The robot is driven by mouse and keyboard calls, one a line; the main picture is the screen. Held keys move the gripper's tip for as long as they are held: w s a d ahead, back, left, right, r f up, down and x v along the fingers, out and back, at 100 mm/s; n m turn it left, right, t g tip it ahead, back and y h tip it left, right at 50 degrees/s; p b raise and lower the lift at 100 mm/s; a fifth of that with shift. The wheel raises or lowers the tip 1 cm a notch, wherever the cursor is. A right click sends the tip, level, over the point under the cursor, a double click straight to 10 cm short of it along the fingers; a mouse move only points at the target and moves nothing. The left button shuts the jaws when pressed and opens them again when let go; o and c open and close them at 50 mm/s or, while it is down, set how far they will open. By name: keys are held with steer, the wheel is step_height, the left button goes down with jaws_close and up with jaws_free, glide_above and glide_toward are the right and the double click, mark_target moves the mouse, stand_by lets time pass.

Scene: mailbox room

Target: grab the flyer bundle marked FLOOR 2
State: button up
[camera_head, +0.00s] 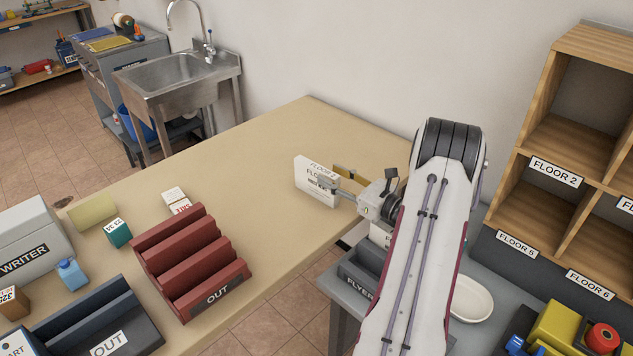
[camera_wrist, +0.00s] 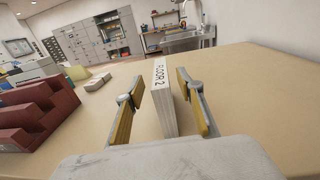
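The white flyer bundle marked FLOOR 2 (camera_head: 309,180) stands upright on the tan table, near its right part in the head view. My gripper (camera_head: 339,180) reaches it from the right. In the wrist view, the bundle (camera_wrist: 164,98) stands on edge between my two spread fingers, its FLOOR 2 label on the narrow top edge. A clear gap shows between the left finger and the bundle, and a narrower one on the right. My gripper is open around the bundle and not pressing on it. The lower part of the bundle is hidden by my gripper in the wrist view.
A red stepped OUT rack (camera_head: 195,262) and a small white box (camera_head: 176,200) stand to the left on the table. A grey FLYER tray (camera_head: 362,272) and wooden FLOOR shelves (camera_head: 572,135) are at the right. The table beyond the bundle is clear.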

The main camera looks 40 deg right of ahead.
mark_target(317, 167)
steer(key=shift+w, duration=0.15)
steer(key=shift+w+a, duration=0.2)
steer(key=shift+w, duration=2.85)
jaws_close()
